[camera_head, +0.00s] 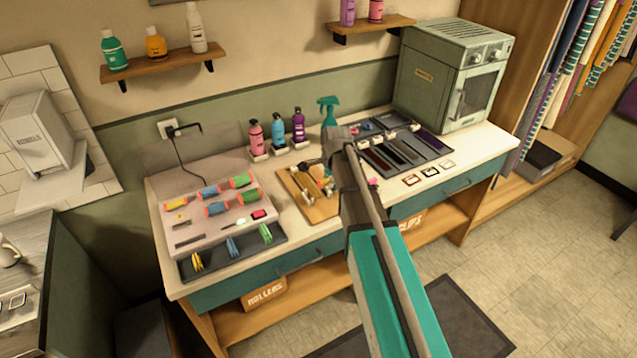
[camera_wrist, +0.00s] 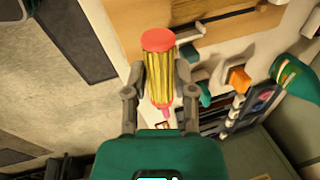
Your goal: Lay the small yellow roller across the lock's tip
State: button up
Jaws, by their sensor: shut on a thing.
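My gripper (camera_wrist: 160,75) is shut on a yellow ridged roller (camera_wrist: 158,75). The roller has a round coral-red end, with a smaller pink part at its other end. It sits between the two fingers, its coral end toward the top of the wrist view. In the head view my arm reaches over the counter, and the held roller cannot be made out behind it. Another yellow roller (camera_head: 176,204) with orange ends lies on the pale rack (camera_head: 222,226). I cannot tell for certain which thing is the lock; a wooden board (camera_head: 322,211) partly behind my arm carries several small items.
Blue (camera_head: 215,209) and green (camera_head: 243,181) rollers share the rack. A dark tray (camera_head: 213,263) in front holds clips. Pink, blue and purple bottles stand behind. Compartments with dark strips (camera_head: 405,152) and a green cabinet (camera_head: 450,80) are to the right.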

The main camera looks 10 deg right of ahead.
jog(key=n+b, duration=0.1)
jog(key=b, duration=0.1)
send_over(316, 196)
jog(key=f, duration=0.3)
jog(key=shift+s+d, duration=0.25)
jog(key=shift+s, duration=0.1)
jog(key=shift+w+a+n, duration=0.2)
jog(key=shift+n, duration=0.1)
jog(key=shift+f, duration=0.15)
jog(key=shift+s+b+x, duration=0.2)
jog(key=shift+b+x, duration=0.75)
jog(key=shift+b, duration=0.1)
jog(key=shift+s+b+x, duration=0.25)
jog(key=shift+b+x, duration=0.75)
jog(key=shift+b, duration=0.05)
jog(key=shift+s+b+x, duration=0.2)
jog(key=shift+b+x, duration=0.75)
jog(key=shift+b, duration=0.1)
jog(key=shift+d+f, duration=0.1)
jog(key=shift+f, duration=0.3)
jog(key=o, duration=1)
